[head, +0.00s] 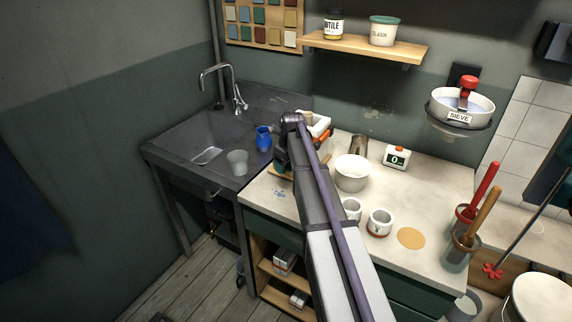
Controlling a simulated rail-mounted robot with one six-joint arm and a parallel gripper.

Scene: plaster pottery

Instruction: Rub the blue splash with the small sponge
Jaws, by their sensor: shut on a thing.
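The blue splash (279,194) is a small patch of blue marks on the pale worktop, near its left front edge. My gripper (282,168) is just behind and above it in the picture, largely hidden by my own arm. It is shut on a small tan piece (276,172), which looks like the small sponge; only a sliver of it shows. I cannot tell whether the sponge touches the worktop. It appears apart from the blue marks.
A white bowl (352,172), two white cups (380,222) and an orange-tan disc (411,238) are right of my arm. A scale (396,157) stands behind. The sink (205,148), with a blue jug (263,138) and a clear cup (237,162) nearby, is left. Bare worktop surrounds the splash.

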